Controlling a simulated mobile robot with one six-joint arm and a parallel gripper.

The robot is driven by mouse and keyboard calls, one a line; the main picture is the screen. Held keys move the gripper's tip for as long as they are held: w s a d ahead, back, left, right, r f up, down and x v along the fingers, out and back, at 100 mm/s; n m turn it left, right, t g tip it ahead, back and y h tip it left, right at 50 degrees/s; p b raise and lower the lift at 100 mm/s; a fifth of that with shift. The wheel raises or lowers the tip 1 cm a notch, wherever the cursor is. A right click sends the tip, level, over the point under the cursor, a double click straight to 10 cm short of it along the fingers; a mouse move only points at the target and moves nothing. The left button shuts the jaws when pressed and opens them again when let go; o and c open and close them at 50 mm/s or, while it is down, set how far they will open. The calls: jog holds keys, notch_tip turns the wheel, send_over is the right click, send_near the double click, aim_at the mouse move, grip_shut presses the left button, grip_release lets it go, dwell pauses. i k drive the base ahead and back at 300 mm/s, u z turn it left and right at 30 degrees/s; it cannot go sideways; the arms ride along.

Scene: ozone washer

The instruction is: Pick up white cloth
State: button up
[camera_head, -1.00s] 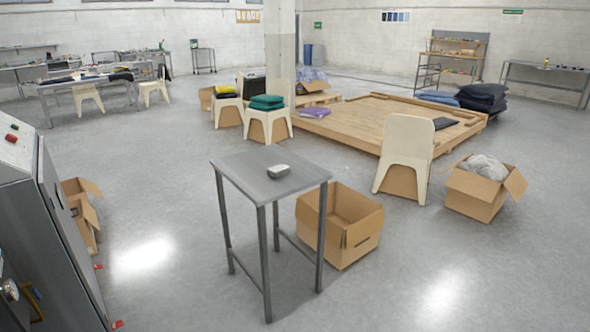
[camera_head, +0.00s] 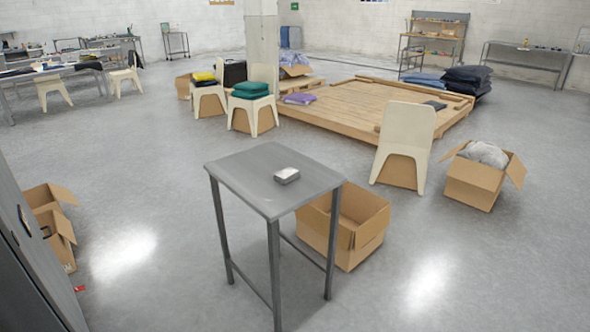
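A pale grey-white crumpled cloth (camera_head: 486,153) lies heaped in an open cardboard box (camera_head: 472,186) at the right. It is the only whitish fabric I can make out, and its lower part is hidden inside the box. My gripper is not in view.
A grey metal table (camera_head: 245,175) stands close in front with a small whitish object (camera_head: 287,175) on it. An open cardboard box (camera_head: 362,243) is just behind it. A cream chair (camera_head: 406,130) stands left of the cloth's box. The right foreground floor is clear.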

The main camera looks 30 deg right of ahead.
aim_at(286, 175)
jog(key=u, duration=0.15)
jog(key=i, duration=0.85)
jog(key=u, duration=0.35)
